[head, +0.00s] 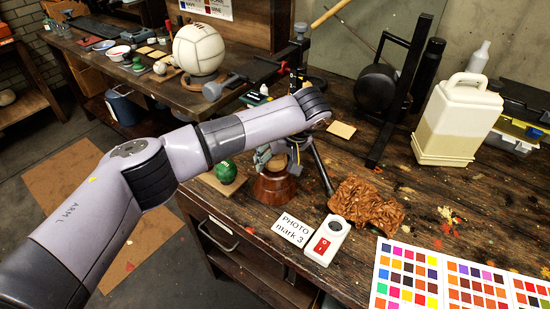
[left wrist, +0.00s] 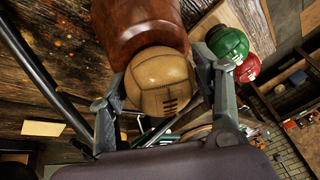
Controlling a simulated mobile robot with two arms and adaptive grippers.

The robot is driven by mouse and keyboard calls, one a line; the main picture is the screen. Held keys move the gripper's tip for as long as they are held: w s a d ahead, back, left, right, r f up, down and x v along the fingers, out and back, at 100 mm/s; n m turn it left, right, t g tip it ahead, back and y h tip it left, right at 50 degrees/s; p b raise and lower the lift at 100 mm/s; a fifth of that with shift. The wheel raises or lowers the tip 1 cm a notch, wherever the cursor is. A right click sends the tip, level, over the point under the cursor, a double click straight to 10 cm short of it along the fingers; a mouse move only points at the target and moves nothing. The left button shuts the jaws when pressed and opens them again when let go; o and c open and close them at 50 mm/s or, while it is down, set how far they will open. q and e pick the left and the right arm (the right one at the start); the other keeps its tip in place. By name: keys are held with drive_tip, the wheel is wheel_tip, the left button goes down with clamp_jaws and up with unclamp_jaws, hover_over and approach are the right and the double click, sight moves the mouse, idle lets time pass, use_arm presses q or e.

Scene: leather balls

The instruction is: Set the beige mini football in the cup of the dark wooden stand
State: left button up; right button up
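The beige mini football (left wrist: 160,82), with dark lacing, sits between the two fingers of my left gripper (left wrist: 163,88) in the left wrist view. Both fingers lie close against its sides. The reddish-brown wooden stand (left wrist: 138,22) is right by the ball in that view; its cup is hidden behind the ball, and I cannot tell whether they touch. In the head view the stand (head: 272,187) stands on the bench, with my left gripper (head: 268,158) at its top. The ball is not clearly visible there. My right gripper is not in view.
A green ball (head: 226,171) sits left of the stand; a red ball (left wrist: 248,68) shows beside it in the wrist view. A black tripod leg (head: 321,167) stands close right. A crumpled brown cloth (head: 366,204), a photo card (head: 294,228) and a white device (head: 328,238) lie in front.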

use_arm(q)
drive_tip(key=shift+o, duration=1)
drive_tip(key=shift+r, duration=0.2)
drive_tip(key=shift+d+r, duration=0.15)
drive_tip(key=shift+r, duration=0.15)
drive_tip(key=b+v, duration=0.2)
drive_tip(key=v, duration=0.9)
drive_tip(key=shift+s+r, duration=0.1)
drive_tip(key=shift+r, duration=0.05)
